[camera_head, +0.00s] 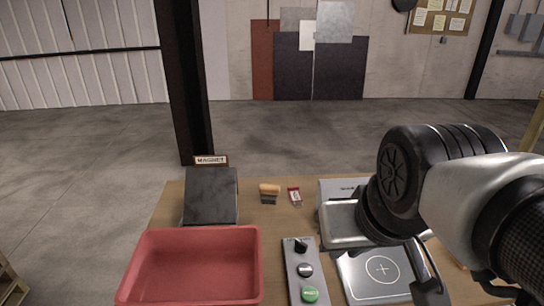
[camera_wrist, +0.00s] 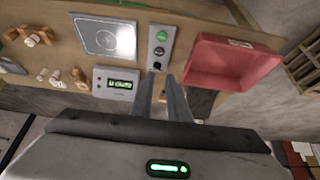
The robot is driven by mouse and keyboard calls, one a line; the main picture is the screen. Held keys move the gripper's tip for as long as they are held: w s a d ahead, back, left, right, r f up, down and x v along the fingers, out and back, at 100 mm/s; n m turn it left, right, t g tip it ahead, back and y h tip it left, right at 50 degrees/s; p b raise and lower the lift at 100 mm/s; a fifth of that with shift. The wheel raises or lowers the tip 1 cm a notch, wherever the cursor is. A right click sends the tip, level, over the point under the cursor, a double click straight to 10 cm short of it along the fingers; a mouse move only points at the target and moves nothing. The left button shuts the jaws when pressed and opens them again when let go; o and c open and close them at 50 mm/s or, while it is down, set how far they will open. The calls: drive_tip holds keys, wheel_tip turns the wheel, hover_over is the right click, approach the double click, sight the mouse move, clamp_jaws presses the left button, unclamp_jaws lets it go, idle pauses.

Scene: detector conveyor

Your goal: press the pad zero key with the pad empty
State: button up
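The pad (camera_head: 375,272) is a flat grey square marked with a circle and cross; nothing lies on its visible part. It also shows in the wrist view (camera_wrist: 90,40), with glare at one side. A pale box with a lit green display (camera_wrist: 120,84) lies beside it, with small round marks on its left part. A grey control strip (camera_head: 293,260) carries a black knob (camera_head: 300,246), a grey button (camera_head: 305,270) and a green button (camera_head: 310,294). My gripper (camera_wrist: 161,82) is open and empty, its fingertips seen near the display box and the strip's knob end. No readable zero label shows.
A red bin (camera_head: 190,230) stands left of the strip, with a dark sloped plate (camera_head: 211,196) behind it. A metal tray-like part (camera_head: 343,226) is behind the pad. Several small wooden pieces (camera_wrist: 55,77) lie beside the display box. My arm covers the table's right side.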

clamp_jaws()
idle(0.9)
idle(0.5)
drive_tip(key=w+a+f+m+g+y+b, duration=0.2)
drive_tip(key=w+a+f+m+y, duration=0.4)
drive_tip(key=w+f, duration=0.35)
drive_tip(key=w+d+f+m+t+b, duration=0.2)
drive_tip(key=w+d+f+m, duration=0.5)
drive_tip(key=w+f+m, duration=0.5)
drive_tip(key=shift+w+f+m+t, duration=0.15)
drive_tip(key=shift+f+m+t, duration=0.3)
drive_tip(key=shift+t, duration=0.25)
drive_tip(key=shift+f, duration=0.1)
